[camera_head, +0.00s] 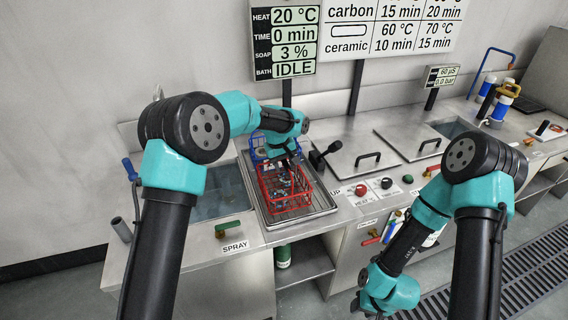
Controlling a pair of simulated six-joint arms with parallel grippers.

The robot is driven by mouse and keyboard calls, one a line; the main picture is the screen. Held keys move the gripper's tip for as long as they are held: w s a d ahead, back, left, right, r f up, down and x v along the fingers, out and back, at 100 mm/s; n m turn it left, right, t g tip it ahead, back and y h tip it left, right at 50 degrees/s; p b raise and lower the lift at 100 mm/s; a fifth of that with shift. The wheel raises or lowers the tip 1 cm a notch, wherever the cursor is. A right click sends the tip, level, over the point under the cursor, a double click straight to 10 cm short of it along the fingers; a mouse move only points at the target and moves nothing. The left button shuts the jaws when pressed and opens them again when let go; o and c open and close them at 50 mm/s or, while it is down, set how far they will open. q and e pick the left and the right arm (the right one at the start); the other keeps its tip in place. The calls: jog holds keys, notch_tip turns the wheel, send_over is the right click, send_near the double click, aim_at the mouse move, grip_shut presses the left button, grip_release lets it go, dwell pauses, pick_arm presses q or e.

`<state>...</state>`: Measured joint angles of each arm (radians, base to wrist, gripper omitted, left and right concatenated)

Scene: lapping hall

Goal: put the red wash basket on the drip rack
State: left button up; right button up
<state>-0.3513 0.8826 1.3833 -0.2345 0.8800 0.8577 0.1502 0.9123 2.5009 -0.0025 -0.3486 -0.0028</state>
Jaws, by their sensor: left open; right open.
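The red wash basket (290,204), a wire frame with small dark and grey parts inside, stands on a shallow metal tray that looks like the drip rack (319,195). My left gripper (293,163) is open, just over the back part of the red basket, and hides some of its top. I cannot tell whether its fingers touch the basket's wires. My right gripper (361,306) is open and empty, low in front of the counter, partly hidden by its wrist.
A blue wire basket (257,149) stands behind the red one, partly hidden by my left arm. A water basin (221,193) lies left of the tray. A black lever (324,154), lidded baths (365,157) and buttons (361,190) are on the right. A spray handle (230,229) is at the front.

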pick_arm(q)
notch_tip(320, 180, up, 12)
jog(key=a, duration=0.2)
jog(key=shift+s, duration=0.4)
